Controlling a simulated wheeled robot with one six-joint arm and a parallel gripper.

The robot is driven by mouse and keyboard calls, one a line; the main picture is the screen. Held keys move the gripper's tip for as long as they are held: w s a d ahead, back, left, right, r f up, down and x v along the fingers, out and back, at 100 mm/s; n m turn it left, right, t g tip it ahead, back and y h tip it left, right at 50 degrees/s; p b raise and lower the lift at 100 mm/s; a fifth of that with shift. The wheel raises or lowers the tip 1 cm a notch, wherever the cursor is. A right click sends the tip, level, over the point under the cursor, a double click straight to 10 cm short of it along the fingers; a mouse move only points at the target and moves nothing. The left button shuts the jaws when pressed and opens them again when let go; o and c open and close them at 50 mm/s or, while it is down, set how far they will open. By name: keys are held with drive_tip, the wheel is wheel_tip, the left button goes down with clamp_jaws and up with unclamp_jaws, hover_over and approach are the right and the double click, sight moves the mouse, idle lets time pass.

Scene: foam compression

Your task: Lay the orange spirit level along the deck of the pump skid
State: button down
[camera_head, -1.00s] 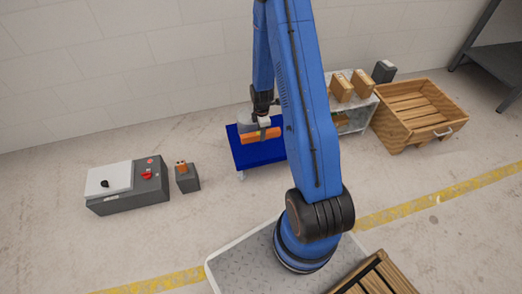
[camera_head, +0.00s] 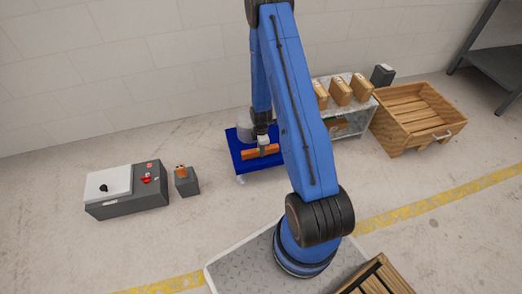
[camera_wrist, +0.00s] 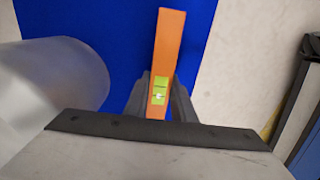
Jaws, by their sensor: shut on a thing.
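The orange spirit level (camera_head: 250,155) is in my gripper (camera_head: 262,150), low over the blue deck of the pump skid (camera_head: 240,165). In the wrist view the level (camera_wrist: 167,45) stands out lengthwise between the two dark fingers of my gripper (camera_wrist: 160,95), with its green vial near them. The blue deck (camera_wrist: 120,40) lies behind it. I cannot tell whether the level touches the deck. A grey cylinder (camera_head: 244,130) stands on the deck at the back; it shows large at the left of the wrist view (camera_wrist: 60,75). My arm hides the deck's right side.
A grey control box (camera_head: 130,190) and a small dark block with an orange top (camera_head: 187,182) are on the floor to the left. A shelf (camera_head: 352,112) with several brown boxes and a wooden crate (camera_head: 385,128) stand to the right. The floor in front of the skid is clear.

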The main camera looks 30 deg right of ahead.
drive_tip(key=shift+f, duration=0.1)
drive_tip(key=c, duration=1.5)
unclamp_jaws()
drive_tip(key=a+r+m+t, duration=0.1)
drive_tip(key=a+r+m, duration=0.1)
drive_tip(key=r, duration=1.2)
drive_tip(key=a+r+m, duration=0.1)
drive_tip(key=a+r, duration=0.1)
drive_tip(key=r, duration=1.2)
drive_tip(key=s+a+r+m+t, duration=0.1)
drive_tip(key=s+a+r+m, duration=0.2)
drive_tip(key=r, duration=0.5)
drive_tip(key=s+a+r+m, duration=0.1)
drive_tip(key=s+a+r, duration=0.1)
drive_tip(key=s+r, duration=0.45)
drive_tip(key=shift+s+a+r+m+t, duration=0.45)
drive_tip(key=shift+s+a+r+m, duration=0.8)
drive_tip(key=shift+s+r, duration=1.7)
drive_tip(key=shift+s+a+r+m+t, duration=0.5)
drive_tip(key=shift+s+a+r+m, duration=1.1)
drive_tip(key=shift+s, duration=2.35)
drive_tip(key=shift+s+a+r+m+t, duration=0.5)
drive_tip(key=shift+s+r+m, duration=0.55)
drive_tip(key=shift+s+r, duration=2.1)
